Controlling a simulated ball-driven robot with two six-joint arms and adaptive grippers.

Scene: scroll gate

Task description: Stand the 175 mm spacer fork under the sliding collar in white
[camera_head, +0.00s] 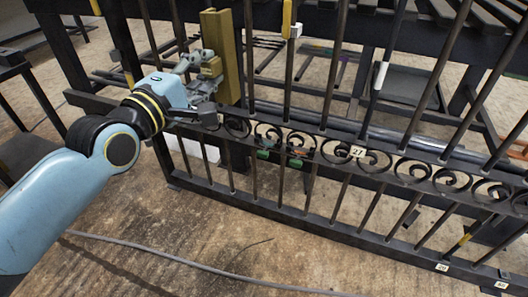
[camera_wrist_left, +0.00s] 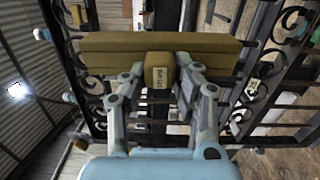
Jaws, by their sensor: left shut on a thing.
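My left gripper (camera_head: 207,70) is shut on the short handle block of a mustard-brown spacer fork (camera_head: 231,50). The fork stands tall and nearly upright in the head view, close to the gate bars at upper left of centre. In the left wrist view the fork (camera_wrist_left: 110,45) lies across the picture, and its labelled handle (camera_wrist_left: 158,76) sits between the fingers; the label is too small to read. A white collar (camera_head: 380,75) is around a gate bar right of the fork, apart from it. My right gripper is not in view.
The dark gate has a scroll band (camera_head: 300,137) with a "21" tag (camera_head: 357,152). Another bar carries a yellow sleeve (camera_head: 287,15) with a white piece (camera_head: 292,31) below. A dark bench stands behind. A grey cable (camera_head: 200,262) lies on the open floor in front.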

